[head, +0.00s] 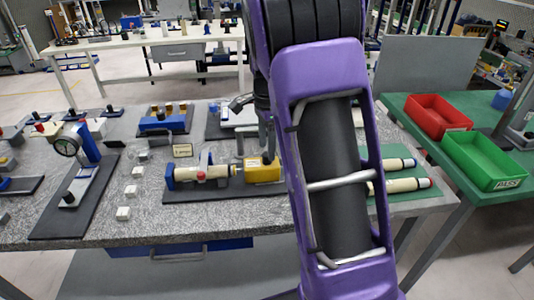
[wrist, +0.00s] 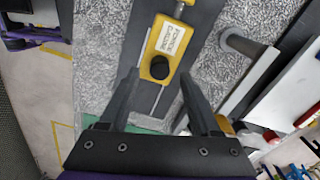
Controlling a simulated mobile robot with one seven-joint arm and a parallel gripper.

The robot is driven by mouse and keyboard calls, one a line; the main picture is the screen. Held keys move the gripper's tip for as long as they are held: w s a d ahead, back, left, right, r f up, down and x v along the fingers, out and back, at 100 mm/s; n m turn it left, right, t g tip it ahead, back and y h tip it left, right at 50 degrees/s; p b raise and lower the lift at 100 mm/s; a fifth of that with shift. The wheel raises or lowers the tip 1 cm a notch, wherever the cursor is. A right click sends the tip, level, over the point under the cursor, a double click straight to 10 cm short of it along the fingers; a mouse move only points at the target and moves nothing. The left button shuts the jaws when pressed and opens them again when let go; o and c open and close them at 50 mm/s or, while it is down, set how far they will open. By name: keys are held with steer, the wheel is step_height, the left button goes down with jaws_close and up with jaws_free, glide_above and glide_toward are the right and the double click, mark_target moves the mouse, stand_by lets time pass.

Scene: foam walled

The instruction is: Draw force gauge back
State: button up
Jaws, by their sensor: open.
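The force gauge (head: 262,170) is a yellow block at the right end of a dark base plate (head: 225,196) on the grey speckled bench. In the wrist view the gauge (wrist: 172,38) shows its white label and a black knob (wrist: 159,67) on top. A metal fitting joins its far end. My gripper (wrist: 159,76) is open, its dark fingers on either side of the knob, with nothing held. Whether the fingers are level with the knob or above it I cannot tell. In the head view my arm hides part of the gripper.
Left of the gauge on the same plate are a cream cylinder (head: 205,172) and a blue end block (head: 169,177). A dial gauge stand (head: 80,165) is farther left. Red (head: 440,115) and green (head: 485,160) bins stand on the right table.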

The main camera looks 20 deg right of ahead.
steer(key=shift+f, duration=1.2)
jaws_close()
stand_by(0.6)
